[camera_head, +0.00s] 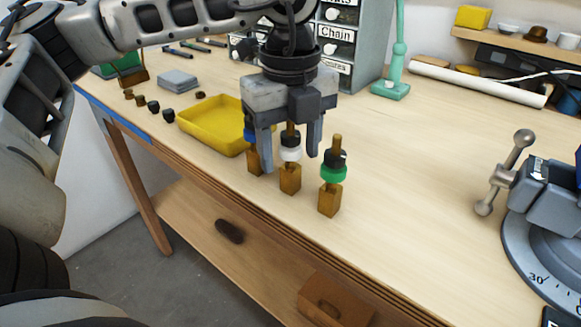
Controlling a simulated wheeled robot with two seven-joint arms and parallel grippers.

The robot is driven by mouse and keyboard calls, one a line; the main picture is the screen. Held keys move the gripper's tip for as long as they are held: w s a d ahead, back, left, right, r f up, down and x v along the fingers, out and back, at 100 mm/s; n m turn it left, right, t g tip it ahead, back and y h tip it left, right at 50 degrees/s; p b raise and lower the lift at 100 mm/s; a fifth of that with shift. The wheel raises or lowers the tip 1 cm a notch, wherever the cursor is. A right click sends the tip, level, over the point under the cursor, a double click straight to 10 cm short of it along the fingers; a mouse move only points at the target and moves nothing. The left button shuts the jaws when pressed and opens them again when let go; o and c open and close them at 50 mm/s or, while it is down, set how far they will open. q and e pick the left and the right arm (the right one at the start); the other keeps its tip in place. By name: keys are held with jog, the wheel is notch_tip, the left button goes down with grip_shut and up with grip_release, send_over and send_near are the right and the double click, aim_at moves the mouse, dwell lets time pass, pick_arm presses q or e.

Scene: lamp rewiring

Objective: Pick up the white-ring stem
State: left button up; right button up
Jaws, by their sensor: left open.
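The white-ring stem (290,155) stands upright in a small wooden block (290,180) near the table's front edge. My left gripper (288,165) points down over it, open, with one finger on either side of the stem. I cannot tell whether the fingers touch it. A green-ring stem (333,172) stands in its own block just to the right. A blue-ring stem (249,135) stands to the left, partly hidden behind the left finger. My right gripper is not in view.
A yellow tray (190,123) lies left of the stems. A drawer cabinet (355,45) and a green lamp stand (390,90) are behind. A vise (535,200) stands at the right. The tabletop between the stems and vise is clear.

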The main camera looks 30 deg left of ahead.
pick_arm(q)
jog(key=shift+c, duration=0.3)
jog(key=shift+r, duration=0.1)
grip_shut()
